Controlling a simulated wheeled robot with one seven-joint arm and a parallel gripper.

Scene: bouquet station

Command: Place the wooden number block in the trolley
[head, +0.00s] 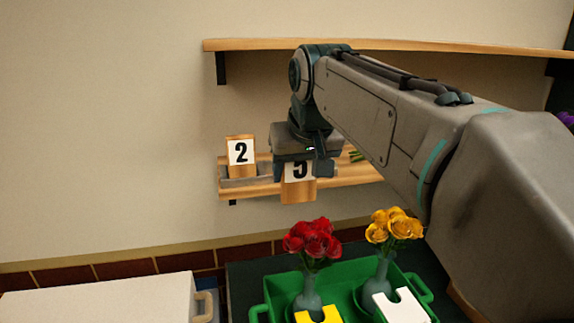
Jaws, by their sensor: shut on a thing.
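My gripper (299,168) is in the head view, in front of the lower wall shelf. It points down and is shut on a wooden number block (299,190) with a white "5" label. The top of this block is hidden by the gripper. A second wooden number block (240,157), marked "2", stands upright on the left end of the shelf. A green tray (345,275) with handles stands below, holding flowers in vases. I cannot tell whether this tray belongs to the trolley.
The lower shelf (350,174) and a longer upper shelf (400,44) are on the wall. Red flowers (312,240) and yellow flowers (395,226) rise from the tray below my arm. A white box-like surface with a handle (110,300) is at the lower left.

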